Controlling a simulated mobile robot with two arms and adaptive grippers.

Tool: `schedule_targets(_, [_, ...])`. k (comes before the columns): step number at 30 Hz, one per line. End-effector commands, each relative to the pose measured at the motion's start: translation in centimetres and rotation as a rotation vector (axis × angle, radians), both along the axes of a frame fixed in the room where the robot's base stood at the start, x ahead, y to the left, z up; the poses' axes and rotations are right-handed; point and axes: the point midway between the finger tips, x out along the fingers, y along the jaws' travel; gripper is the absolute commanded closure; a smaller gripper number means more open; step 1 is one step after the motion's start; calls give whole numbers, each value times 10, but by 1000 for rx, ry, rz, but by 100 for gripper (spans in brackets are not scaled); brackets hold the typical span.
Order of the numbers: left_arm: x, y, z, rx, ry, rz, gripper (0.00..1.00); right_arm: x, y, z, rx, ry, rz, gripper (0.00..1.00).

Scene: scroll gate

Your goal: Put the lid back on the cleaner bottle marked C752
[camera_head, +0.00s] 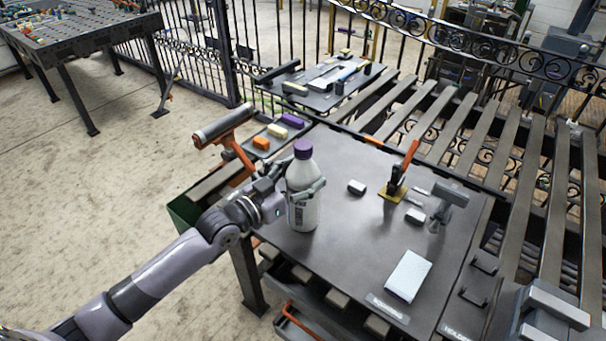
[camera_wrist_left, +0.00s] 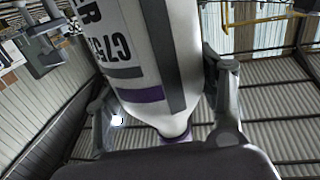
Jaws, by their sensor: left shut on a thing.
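The white cleaner bottle (camera_head: 303,208) stands upright at the left side of the dark worktable (camera_head: 345,240). A purple cap (camera_head: 303,148) shows at its top. My left gripper (camera_head: 301,190) is shut around the bottle's body, below the shoulder. In the left wrist view the bottle (camera_wrist_left: 155,50) carries the mark C752 and a purple band, with the gripper's fingers on both sides of it. Purple (camera_wrist_left: 175,136) also shows there at its narrow end, partly hidden by the gripper. Whether the bottle's base touches the table is unclear. My right gripper is out of view.
A white box (camera_head: 408,276) lies at the table's front. A clamp with an orange handle (camera_head: 408,160) and a grey tool (camera_head: 448,197) stand farther back. Coloured blocks (camera_head: 277,131) lie behind the bottle. A grey roller on an orange stand (camera_head: 223,125) rises at left.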

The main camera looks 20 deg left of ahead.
Motion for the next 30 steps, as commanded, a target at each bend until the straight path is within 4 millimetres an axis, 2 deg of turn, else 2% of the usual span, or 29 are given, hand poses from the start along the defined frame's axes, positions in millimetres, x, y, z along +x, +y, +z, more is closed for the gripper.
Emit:
schedule_targets(9, [0, 0, -2, -2, -4, 0, 100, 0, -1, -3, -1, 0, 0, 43])
schedule_targets(10, [0, 0, -3, 0, 0, 0, 35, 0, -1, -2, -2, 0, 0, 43])
schedule_targets(18, [0, 0, -2, 0, 0, 0, 17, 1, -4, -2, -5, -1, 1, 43])
schedule_targets(30, [-2, 1, 1, 0, 1, 0, 16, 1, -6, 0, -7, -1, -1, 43])
